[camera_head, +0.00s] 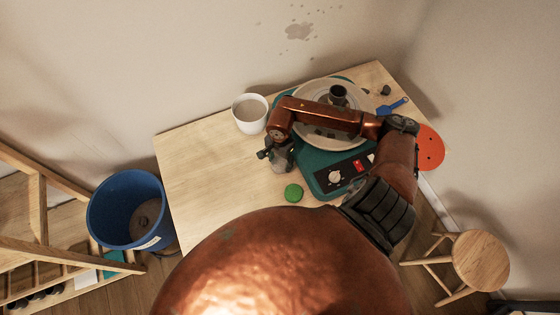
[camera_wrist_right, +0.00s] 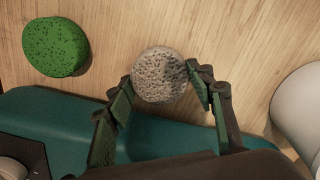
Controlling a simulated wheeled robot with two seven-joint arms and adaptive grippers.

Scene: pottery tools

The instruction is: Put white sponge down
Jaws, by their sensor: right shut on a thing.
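The white sponge (camera_wrist_right: 160,75) is a round, pitted, greyish-white piece between the fingertips of my right gripper (camera_wrist_right: 160,88) in the right wrist view. The fingers touch it at its two sides, and bare table wood shows behind it. I cannot tell whether it touches the table. In the head view my right gripper (camera_head: 277,157) is over the table, left of the teal pottery wheel, and the sponge is not clear there. My left gripper is not in view.
A green sponge (camera_head: 293,192) lies on the table (camera_head: 205,165), also in the wrist view (camera_wrist_right: 55,47). A white pot (camera_head: 250,114) stands behind the gripper. The pottery wheel (camera_head: 325,178) is right of it. The table's left part is clear. A blue bucket (camera_head: 112,207) stands beyond its left edge.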

